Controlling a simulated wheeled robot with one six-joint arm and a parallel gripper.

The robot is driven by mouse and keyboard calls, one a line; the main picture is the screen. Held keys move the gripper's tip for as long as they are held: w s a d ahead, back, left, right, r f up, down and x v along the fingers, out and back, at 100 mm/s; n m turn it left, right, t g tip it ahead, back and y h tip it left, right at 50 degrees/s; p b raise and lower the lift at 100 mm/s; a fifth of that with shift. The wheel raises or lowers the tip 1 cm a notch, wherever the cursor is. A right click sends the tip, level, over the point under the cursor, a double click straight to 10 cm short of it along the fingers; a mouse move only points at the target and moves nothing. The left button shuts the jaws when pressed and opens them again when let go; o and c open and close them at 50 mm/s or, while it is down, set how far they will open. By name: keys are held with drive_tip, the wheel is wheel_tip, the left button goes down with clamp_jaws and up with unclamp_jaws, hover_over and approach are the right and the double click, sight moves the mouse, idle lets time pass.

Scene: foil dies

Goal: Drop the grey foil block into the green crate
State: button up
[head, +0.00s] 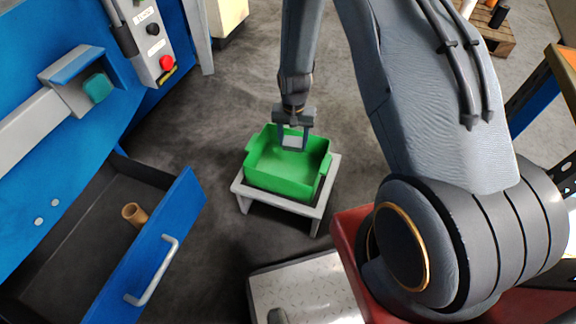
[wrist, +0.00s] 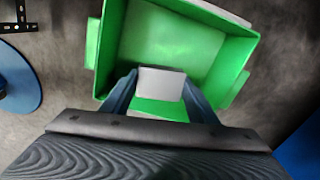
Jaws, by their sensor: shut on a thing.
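The grey foil block (wrist: 162,83) is between the two fingers of my gripper (wrist: 160,88) in the wrist view. In the head view the block (head: 291,141) shows between the fingertips of my gripper (head: 292,138). My gripper is shut on the block. It is over the green crate (head: 268,178), towards the crate's far side. The crate is open at the top, and the part of its inside that shows is empty. In the wrist view the crate (wrist: 133,40) lies beyond the block, and the block and fingers cover part of its near side.
The crate stands on a low grey stand (head: 318,210). At left a blue drawer (head: 160,245) is open, with a tan cylinder (head: 133,214) inside. A blue machine with a control box (head: 150,45) is behind it. A wooden pallet (head: 490,35) lies at the back right. Grey floor surrounds the stand.

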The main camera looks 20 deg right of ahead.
drive_tip(key=shift+f+b, duration=0.75)
drive_tip(key=shift+f, duration=0.55)
drive_tip(key=o, duration=1.1)
drive_tip(key=shift+r+p, duration=0.65)
drive_tip(key=shift+r, duration=3.3)
